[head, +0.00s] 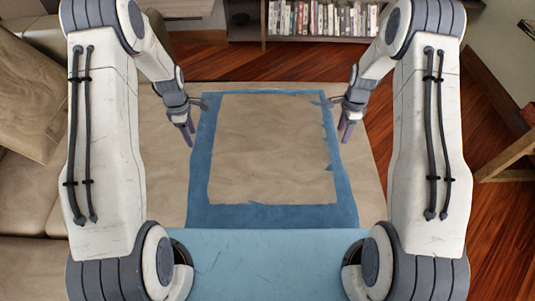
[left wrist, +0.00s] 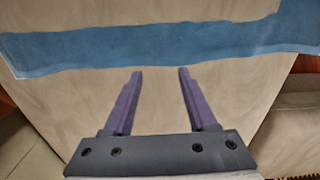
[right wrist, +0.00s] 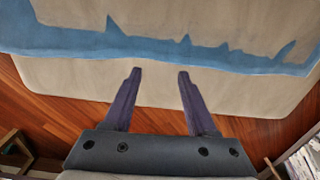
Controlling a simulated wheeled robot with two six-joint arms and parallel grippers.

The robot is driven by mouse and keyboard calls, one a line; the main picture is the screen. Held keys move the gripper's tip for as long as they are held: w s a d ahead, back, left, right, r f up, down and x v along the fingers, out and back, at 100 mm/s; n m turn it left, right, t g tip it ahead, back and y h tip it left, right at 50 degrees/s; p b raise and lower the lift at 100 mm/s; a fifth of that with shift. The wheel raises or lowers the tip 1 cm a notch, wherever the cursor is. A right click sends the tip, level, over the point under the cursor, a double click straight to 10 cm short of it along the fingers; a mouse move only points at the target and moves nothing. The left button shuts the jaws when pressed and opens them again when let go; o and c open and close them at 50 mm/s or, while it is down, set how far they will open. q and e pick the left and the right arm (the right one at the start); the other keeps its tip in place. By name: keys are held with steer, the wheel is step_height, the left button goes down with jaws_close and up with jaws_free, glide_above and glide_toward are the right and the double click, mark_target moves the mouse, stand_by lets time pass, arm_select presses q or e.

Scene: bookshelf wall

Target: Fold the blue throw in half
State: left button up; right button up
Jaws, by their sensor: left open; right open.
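The blue throw (head: 272,216) lies spread out on a beige cushioned seat (head: 370,190). Its blue shows as a frame around a beige middle with partly jagged inner edges; I cannot tell whether that middle is cloth or seat. My left gripper (head: 188,136) is open and empty beside the throw's left edge, towards the far end. In the left wrist view a blue strip of the throw (left wrist: 160,45) crosses beyond the open fingertips. My right gripper (head: 347,132) is open and empty beside the right edge. The right wrist view shows the throw's jagged blue strip (right wrist: 150,48) ahead of the fingertips.
A beige sofa with a cushion (head: 35,110) stands at the left. A low bookshelf (head: 320,20) with books is at the back. Wooden floor (head: 420,105) lies behind and right of the seat. A wooden piece of furniture (head: 508,158) stands at the far right.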

mark_target(198, 153)
arm_select(q)
step_height(198, 153, down, 7)
steer(key=shift+f, duration=0.15)
arm_select(e)
step_height(198, 153, down, 7)
steer(key=shift+s+f, duration=0.1)
steer(key=shift+f, duration=0.05)
arm_select(q)
steer(key=shift+f, duration=0.2)
arm_select(e)
steer(key=shift+f, duration=0.2)
arm_select(q)
steer(key=shift+s, duration=0.1)
jaws_close()
arm_select(e)
jaws_close()
arm_select(q)
steer(key=shift+r, duration=0.1)
arm_select(e)
steer(key=shift+r, duration=0.1)
